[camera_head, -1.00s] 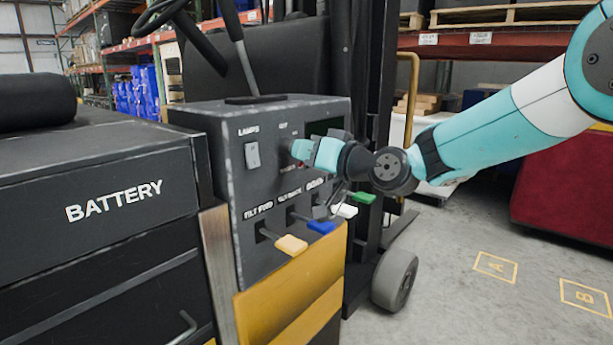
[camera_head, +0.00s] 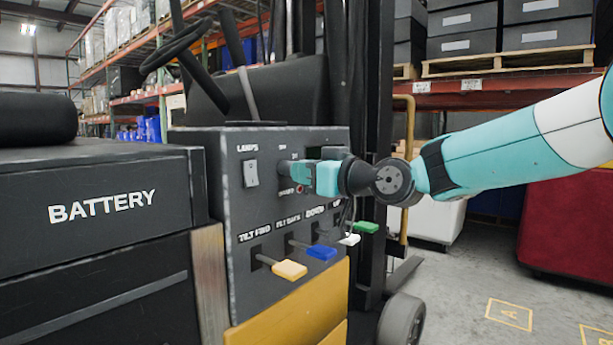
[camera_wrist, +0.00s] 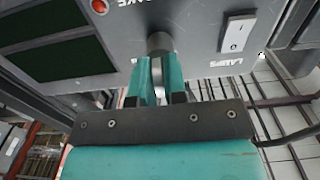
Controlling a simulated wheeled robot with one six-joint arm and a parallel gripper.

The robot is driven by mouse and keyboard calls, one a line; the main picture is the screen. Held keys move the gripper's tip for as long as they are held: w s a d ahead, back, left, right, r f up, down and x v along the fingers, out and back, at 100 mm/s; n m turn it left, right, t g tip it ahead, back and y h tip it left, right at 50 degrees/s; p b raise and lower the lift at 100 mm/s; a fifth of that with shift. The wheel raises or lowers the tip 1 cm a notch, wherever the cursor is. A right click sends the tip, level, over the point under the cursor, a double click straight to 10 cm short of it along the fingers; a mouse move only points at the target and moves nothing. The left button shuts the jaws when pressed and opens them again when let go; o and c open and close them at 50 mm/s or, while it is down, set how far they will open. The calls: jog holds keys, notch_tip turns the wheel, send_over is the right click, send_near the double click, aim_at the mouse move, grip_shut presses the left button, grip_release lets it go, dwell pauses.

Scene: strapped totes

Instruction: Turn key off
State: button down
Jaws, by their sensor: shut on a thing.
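The dark control panel (camera_head: 240,215) of the forklift faces me in the head view. My gripper (camera_head: 300,175) reaches it from the right, at the key position right of the LAMPS switch (camera_head: 250,173). In the wrist view, the teal fingers (camera_wrist: 158,75) are closed on the thin key (camera_wrist: 157,72). The round key barrel (camera_wrist: 159,43) stands out from the panel just beyond the fingertips. In the head view the gripper hides the key, and its marks are mostly covered, so its turn angle cannot be told.
Below my gripper are levers with yellow (camera_head: 289,270), blue (camera_head: 321,252), white (camera_head: 349,239) and green (camera_head: 366,227) knobs. The battery cover (camera_head: 100,205) is at left. The dark mast (camera_head: 358,90) stands behind my arm. Open floor (camera_head: 465,285) is at right.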

jog(key=c, duration=1.2)
grip_release()
jog(key=shift+c, duration=0.2)
jog(key=shift+s+d, duration=0.1)
jog(key=b+v, duration=0.2)
jog(key=v, duration=1.5)
jog(key=shift+s+d, duration=0.1)
